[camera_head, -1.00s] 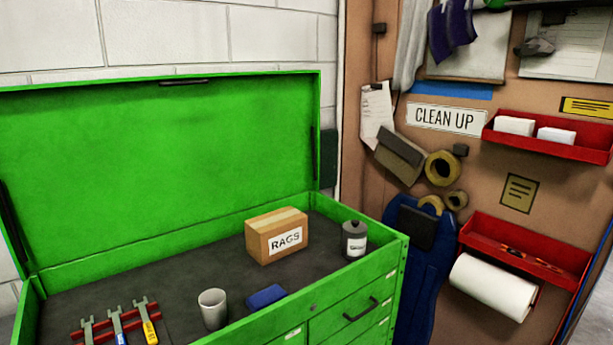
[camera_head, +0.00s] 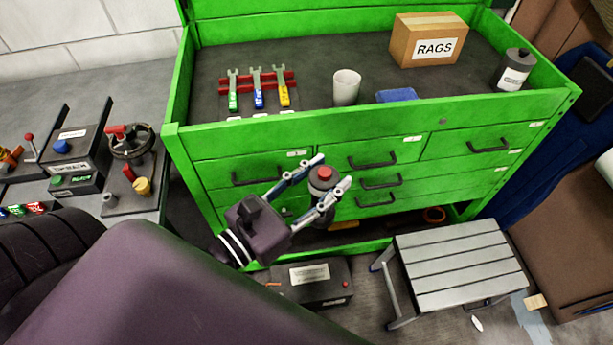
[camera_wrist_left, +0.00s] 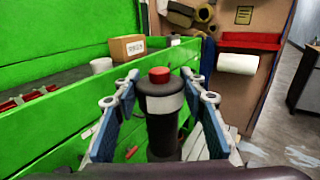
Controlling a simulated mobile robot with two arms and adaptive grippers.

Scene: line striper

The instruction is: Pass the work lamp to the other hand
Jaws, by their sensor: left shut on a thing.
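The work lamp (camera_head: 322,182) is a dark cylinder with a red top and a pale band. My left gripper (camera_head: 327,176) is shut on it and holds it in the air in front of the green tool chest's drawers. In the left wrist view the lamp (camera_wrist_left: 162,115) stands upright between the two blue-padded fingers of the left gripper (camera_wrist_left: 160,110), its red top up. The lamp's lower end is partly hidden in the head view. My right gripper is not in view.
The open green tool chest (camera_head: 360,130) holds a RAGS box (camera_head: 428,40), a cup (camera_head: 346,88) and several wrenches (camera_head: 258,88). A grey step stool (camera_head: 460,265) stands at right. A dark box (camera_head: 315,282) lies on the floor. A bench with controls (camera_head: 75,165) is at left.

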